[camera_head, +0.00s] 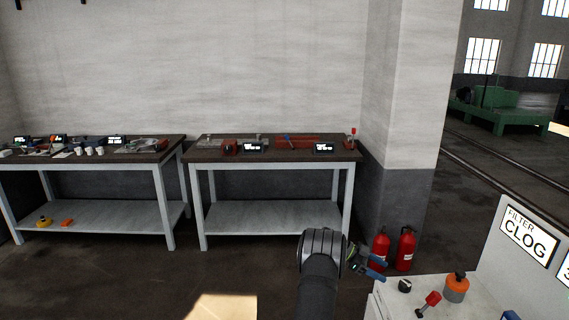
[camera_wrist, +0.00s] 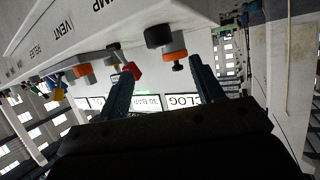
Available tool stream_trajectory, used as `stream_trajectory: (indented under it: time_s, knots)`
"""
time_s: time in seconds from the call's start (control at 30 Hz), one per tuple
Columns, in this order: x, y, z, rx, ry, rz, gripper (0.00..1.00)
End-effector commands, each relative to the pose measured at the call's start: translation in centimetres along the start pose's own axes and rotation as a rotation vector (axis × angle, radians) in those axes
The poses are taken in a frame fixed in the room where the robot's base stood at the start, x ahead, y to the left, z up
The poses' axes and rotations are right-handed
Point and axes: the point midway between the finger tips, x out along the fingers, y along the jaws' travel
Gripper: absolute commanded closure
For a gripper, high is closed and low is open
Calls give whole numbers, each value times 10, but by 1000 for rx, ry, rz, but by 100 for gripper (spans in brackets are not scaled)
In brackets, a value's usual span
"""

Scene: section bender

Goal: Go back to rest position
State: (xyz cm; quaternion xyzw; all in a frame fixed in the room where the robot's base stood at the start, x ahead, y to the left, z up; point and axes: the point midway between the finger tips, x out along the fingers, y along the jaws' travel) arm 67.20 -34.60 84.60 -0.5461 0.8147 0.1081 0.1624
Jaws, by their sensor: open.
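My gripper (camera_head: 377,267) is in the lower middle of the head view, at the end of my dark arm. Its blue fingers point right, toward a pale control console (camera_head: 455,296). In the wrist view my gripper (camera_wrist: 163,65) shows two blue fingers spread apart with nothing between them. Beyond the fingers are an orange-and-black knob (camera_wrist: 172,54) and a red knob (camera_wrist: 132,70) on the console, seen upside down. I cannot tell the exact gap to them, but no contact shows.
The console also carries an orange bottle-shaped control (camera_head: 456,287), a red-topped lever (camera_head: 430,302) and a black knob (camera_head: 404,286). Two red fire extinguishers (camera_head: 406,248) stand behind my gripper. Two workbenches (camera_head: 270,158) line the wall. The floor left of my arm is clear.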

Motion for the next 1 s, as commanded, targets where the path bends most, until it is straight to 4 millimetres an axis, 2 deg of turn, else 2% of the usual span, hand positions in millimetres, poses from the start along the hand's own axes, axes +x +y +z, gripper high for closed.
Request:
stream_trajectory:
  time_s: [0.1,0.3,0.5,0.7,1.0]
  knots:
    - [26,1,0,-1,1,3,39]
    - [64,1,1,-2,1,2,39]
    - [91,0,0,-1,0,1,39]
    - [102,0,1,-1,0,0,39]
    - [102,0,0,-2,0,-2,39]
